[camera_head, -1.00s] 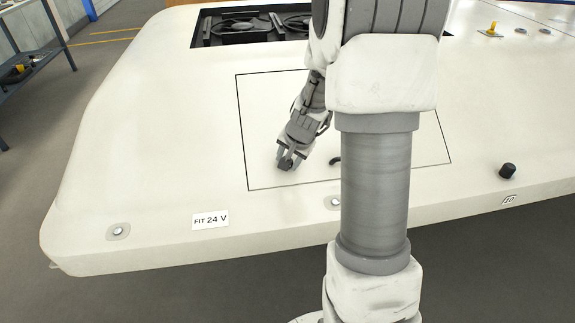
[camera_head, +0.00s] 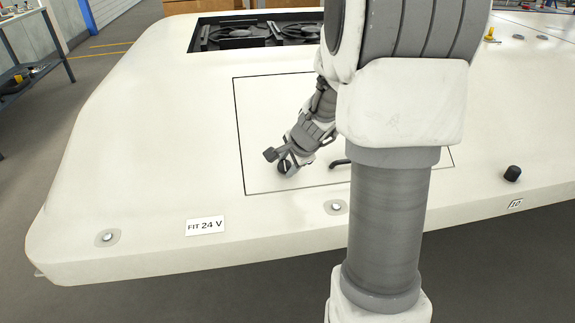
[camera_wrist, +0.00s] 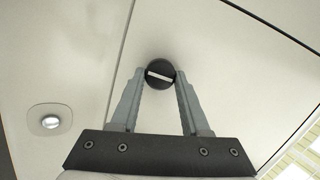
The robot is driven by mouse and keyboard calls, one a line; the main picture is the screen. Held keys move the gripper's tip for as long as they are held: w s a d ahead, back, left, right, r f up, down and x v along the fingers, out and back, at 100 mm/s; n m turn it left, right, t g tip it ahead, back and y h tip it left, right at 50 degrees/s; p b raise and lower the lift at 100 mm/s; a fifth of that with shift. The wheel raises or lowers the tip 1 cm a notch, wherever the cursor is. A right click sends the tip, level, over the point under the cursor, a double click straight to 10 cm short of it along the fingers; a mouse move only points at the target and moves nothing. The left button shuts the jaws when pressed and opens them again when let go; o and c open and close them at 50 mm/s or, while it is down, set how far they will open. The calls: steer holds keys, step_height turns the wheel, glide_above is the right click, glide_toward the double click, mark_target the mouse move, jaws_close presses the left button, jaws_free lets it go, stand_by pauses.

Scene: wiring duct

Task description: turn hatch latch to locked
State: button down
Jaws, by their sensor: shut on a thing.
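The hatch latch (camera_wrist: 160,74) is a round black knob with a white bar across its face. In the wrist view it sits between the fingertips of my gripper (camera_wrist: 160,80), which is shut on it. The white bar runs roughly from one finger to the other, tilted slightly down to the right. In the head view my gripper (camera_head: 278,162) is at the latch (camera_head: 284,168), near the front left corner of the hatch panel (camera_head: 262,105). The hatch panel lies flush, outlined by a dark seam; my arm hides its right part. I cannot tell whether the latch is locked.
A curved black handle (camera_head: 341,162) stands on the panel to the right, partly behind my arm. A black knob (camera_head: 512,173) is farther right. A "FIT 24 V" label (camera_head: 205,226) and round fasteners (camera_head: 107,238) line the front edge. An open bay with fans (camera_head: 255,33) lies behind.

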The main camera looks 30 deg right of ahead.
stand_by(0.4)
steer(key=shift+c, duration=1.9)
jaws_free()
steer(key=p+v, duration=0.7)
steer(key=v, duration=1)
steer(key=shift+p, duration=0.3)
steer(key=shift+s+r, duration=0.15)
